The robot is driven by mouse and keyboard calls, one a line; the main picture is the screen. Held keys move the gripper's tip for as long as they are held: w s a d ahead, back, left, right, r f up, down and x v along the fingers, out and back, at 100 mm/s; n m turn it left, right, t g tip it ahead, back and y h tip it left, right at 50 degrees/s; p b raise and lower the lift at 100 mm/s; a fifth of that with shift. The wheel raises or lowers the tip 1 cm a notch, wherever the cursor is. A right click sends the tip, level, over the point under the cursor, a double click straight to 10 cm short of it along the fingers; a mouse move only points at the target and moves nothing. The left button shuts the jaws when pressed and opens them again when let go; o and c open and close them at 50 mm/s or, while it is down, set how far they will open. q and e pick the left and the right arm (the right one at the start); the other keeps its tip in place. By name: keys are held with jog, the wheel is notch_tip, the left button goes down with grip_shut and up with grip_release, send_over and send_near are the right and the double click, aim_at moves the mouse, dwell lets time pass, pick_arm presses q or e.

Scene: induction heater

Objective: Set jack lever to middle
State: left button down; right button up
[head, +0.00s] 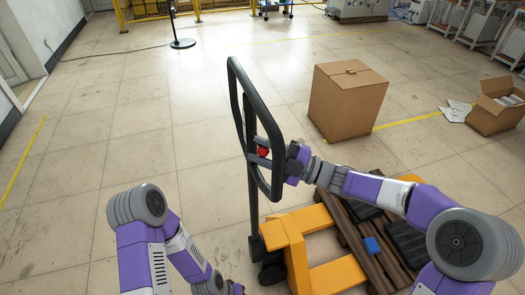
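The pallet jack's black loop handle (236,85) stands upright on a dark post in the middle of the head view. A red part (263,151), seemingly the jack lever, sits inside the loop near its lower end. The jack's yellow body (290,232) is below. My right gripper (291,163) comes in from the right and is at the right side of the loop, close to the red part. Its fingertips overlap the handle, so contact and opening cannot be told. My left arm is at the lower left, and its gripper is out of frame.
A brown wooden pallet (362,240) with dark items and a small blue object (372,246) lies at the jack's right. A closed cardboard box (345,103) stands behind it, and an open box (497,107) is farther right. The floor at left is clear.

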jog(key=o, duration=0.3)
jog(key=shift+d, duration=0.1)
jog(key=p+v, duration=0.1)
jog(key=v, duration=0.6)
jog(key=shift+d, duration=0.2)
jog(key=shift+f, duration=0.15)
